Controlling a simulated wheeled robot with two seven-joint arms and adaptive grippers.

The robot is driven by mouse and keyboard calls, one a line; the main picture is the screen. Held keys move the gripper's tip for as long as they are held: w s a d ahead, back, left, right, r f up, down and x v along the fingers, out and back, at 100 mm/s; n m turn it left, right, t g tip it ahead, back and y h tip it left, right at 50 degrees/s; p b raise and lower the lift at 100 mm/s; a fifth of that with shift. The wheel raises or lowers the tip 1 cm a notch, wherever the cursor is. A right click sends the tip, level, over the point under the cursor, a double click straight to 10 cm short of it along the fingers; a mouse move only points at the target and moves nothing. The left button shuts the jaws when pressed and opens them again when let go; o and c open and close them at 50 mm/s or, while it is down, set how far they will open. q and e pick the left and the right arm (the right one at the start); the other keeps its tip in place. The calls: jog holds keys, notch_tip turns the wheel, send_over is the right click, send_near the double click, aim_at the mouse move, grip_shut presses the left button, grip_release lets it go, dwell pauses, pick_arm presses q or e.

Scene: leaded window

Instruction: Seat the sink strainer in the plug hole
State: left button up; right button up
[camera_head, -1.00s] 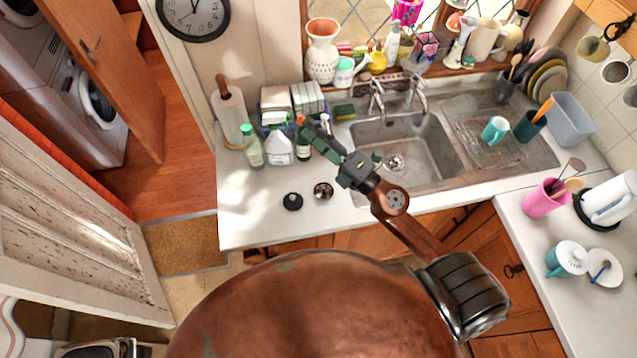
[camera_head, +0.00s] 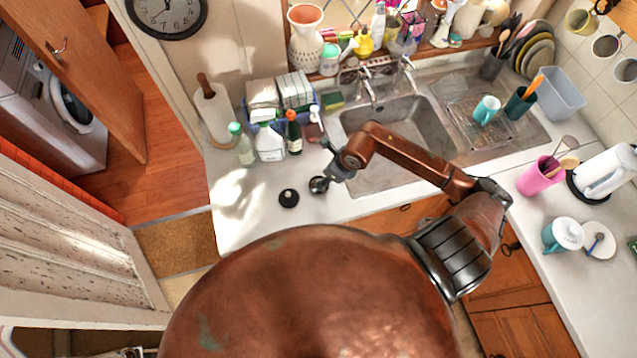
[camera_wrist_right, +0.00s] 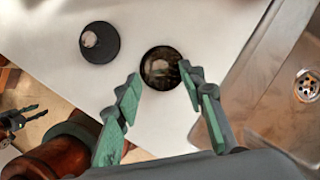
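The sink strainer (camera_head: 317,185), a small dark round metal piece, lies on the white counter left of the sink. It also shows in the right wrist view (camera_wrist_right: 161,67). My right gripper (camera_head: 326,165) is above it, open. In the wrist view its green-padded fingers are spread, with the strainer at their tips; I cannot tell whether they touch it. The plug hole (camera_wrist_right: 306,85) is in the steel sink basin at the right of the wrist view. In the head view my right arm hides it. My left gripper (camera_wrist_right: 38,111) shows at the wrist view's left edge, fingers apart and empty.
A black round plug (camera_head: 288,198) lies on the counter left of the strainer. Bottles, such as a white spray bottle (camera_head: 269,142), and a blue caddy stand behind. The sink (camera_head: 415,112) has two taps at its back. The counter's front left is clear.

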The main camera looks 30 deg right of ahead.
jog(key=p+x, duration=0.1)
jog(key=x, duration=0.3)
jog(key=shift+w+a+f+p, duration=0.1)
jog(key=shift+w+f+p, duration=0.1)
jog(key=shift+p, duration=0.1)
jog(key=shift+f, duration=0.25)
jog(key=shift+c, duration=0.3)
grip_shut()
